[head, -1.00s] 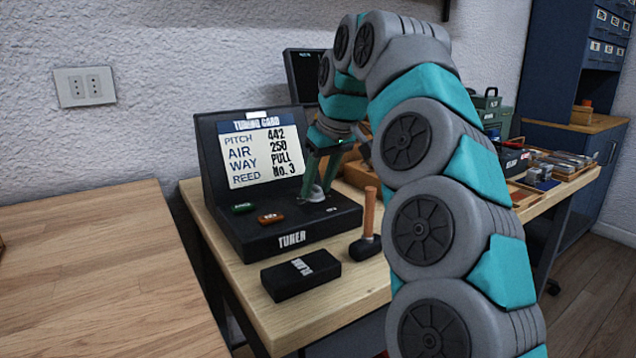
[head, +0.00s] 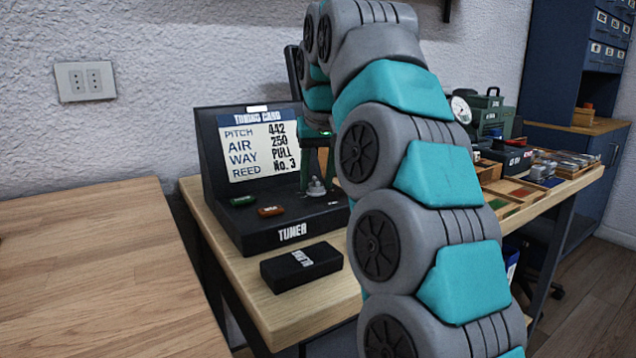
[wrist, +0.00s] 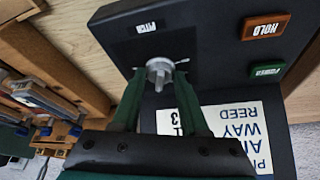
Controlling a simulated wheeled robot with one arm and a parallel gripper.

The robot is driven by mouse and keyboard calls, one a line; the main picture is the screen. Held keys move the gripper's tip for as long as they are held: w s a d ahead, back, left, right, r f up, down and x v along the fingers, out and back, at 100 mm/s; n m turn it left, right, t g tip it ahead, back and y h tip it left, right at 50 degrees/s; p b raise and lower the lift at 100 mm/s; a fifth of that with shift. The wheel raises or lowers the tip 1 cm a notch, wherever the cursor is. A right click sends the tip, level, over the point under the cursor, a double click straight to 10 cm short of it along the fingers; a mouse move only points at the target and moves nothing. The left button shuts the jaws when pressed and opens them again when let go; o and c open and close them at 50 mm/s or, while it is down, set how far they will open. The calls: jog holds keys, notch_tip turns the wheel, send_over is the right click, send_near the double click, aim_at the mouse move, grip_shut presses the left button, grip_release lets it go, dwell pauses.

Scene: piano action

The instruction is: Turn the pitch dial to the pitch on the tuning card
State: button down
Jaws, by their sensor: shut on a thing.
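The black tuner (head: 228,222) stands on the bench, with the tuning card (head: 260,150) on its upright back. The card reads pitch 442, air 250, way pull, reed No. 3. The grey pitch dial (head: 316,187) sits at the right of the tuner's sloped front. It also shows in the wrist view (wrist: 160,66), near a small white label that looks like "PITCH". My gripper (wrist: 158,76) has its two green fingers shut on the dial from opposite sides. I cannot read the dial's setting; no display digits are legible.
Green (head: 243,201) and orange (head: 270,211) buttons sit left of the dial; the orange one reads HOLD in the wrist view. A black block (head: 301,267) lies in front of the tuner. Trays and boxes stand to the right. The wooden tabletop (head: 90,270) at left is clear.

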jog(key=shift+c, duration=2.2)
grip_release()
